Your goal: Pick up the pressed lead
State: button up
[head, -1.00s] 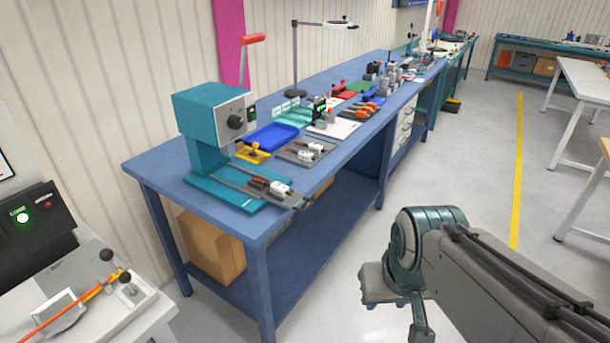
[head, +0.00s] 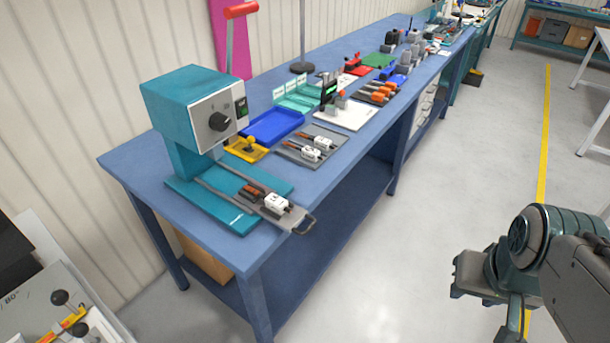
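A teal lever press (head: 185,95) with a red-handled lever stands on the near end of the blue bench. Its grey slide plate (head: 296,219) sticks out towards the bench's front edge. On this plate lies a short lead with a white connector block (head: 277,203) and dark brown parts beside it. Similar leads with white connectors (head: 311,153) lie in a grey tray just behind. I cannot tell from looks which lead is pressed. My arm's end (head: 490,275) is at the lower right, well apart from the bench; I cannot make out fingertips.
A yellow fixture (head: 246,149), a blue tray (head: 272,127), green card holders (head: 297,94) and a white board (head: 345,115) crowd the bench (head: 140,165) behind the press. A grey console (head: 60,300) is at the lower left. The floor (head: 410,250) before the bench is clear.

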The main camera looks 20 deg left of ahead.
aim_at(280, 205)
jog(key=u, duration=0.5)
jog(key=i, duration=0.85)
jog(key=u, duration=0.8)
